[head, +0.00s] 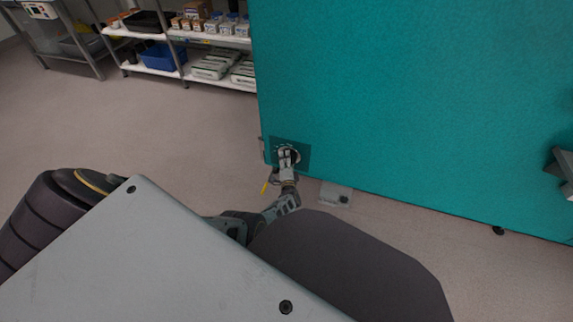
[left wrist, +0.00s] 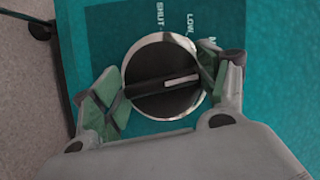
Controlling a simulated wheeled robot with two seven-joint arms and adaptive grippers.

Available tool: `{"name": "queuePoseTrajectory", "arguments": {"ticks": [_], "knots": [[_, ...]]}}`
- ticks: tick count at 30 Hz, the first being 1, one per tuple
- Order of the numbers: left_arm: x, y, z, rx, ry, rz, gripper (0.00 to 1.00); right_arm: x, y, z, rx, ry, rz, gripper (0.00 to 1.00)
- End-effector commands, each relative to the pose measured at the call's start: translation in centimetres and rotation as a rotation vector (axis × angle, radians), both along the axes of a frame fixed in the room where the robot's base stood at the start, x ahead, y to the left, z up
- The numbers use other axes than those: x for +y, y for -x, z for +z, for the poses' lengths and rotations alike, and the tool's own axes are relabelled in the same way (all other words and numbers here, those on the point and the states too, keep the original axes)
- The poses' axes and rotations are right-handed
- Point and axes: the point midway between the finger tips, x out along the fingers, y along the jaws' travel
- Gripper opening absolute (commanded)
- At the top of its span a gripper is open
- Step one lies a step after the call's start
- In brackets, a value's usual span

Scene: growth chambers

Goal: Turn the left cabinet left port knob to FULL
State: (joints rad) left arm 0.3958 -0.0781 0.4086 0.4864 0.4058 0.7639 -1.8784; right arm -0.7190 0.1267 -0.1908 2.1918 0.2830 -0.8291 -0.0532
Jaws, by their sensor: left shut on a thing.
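The port knob (left wrist: 150,88) is a black dial with a bright metal rim and a white pointer line. In the left wrist view the pointer lies toward the right, tilted slightly up. The dark teal label plate (left wrist: 125,20) reads SHUT, LOW and a partly hidden word starting with M; no FULL mark shows. My left gripper (left wrist: 160,90) is shut on the knob, with green-padded fingers on its left and right sides. In the head view the left gripper (head: 287,167) is at the plate (head: 304,158) near the teal cabinet's (head: 410,90) lower left corner, mostly covering the knob.
A small grey box (head: 336,194) sits at the cabinet's lower edge, right of the gripper. A grey bracket-like part (head: 563,174) shows at the right edge. Shelves (head: 215,88) with boxes and a blue bin (head: 162,56) stand behind left. The floor at left is clear.

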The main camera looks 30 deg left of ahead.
Motion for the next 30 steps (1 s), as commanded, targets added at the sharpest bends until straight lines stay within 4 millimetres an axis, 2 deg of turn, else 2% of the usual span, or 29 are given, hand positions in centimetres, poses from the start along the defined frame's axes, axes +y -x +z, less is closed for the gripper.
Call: {"name": "queuePoseTrajectory", "arguments": {"ticks": [3,12,27,28,30], "knots": [[-0.1,0.0,-0.4,0.021,-0.080,-0.001,0.50,0.0,0.1,-1.1,-0.002,-0.005,0.007,0.53],[-0.1,0.0,-0.2,0.051,-0.204,-0.001,0.50,0.3,0.0,-1.9,-0.015,-0.019,0.008,0.53],[0.0,0.0,-0.1,0.058,-0.226,-0.002,0.50,0.4,0.3,-2.0,-0.009,-0.024,0.007,0.53],[0.0,0.0,-0.1,0.058,-0.226,-0.002,0.78,0.4,0.3,-2.0,-0.009,-0.024,0.007,0.53],[0.0,0.1,-0.1,0.057,-0.225,-0.002,0.86,0.4,0.2,-2.0,-0.008,-0.024,0.008,0.53]]}}
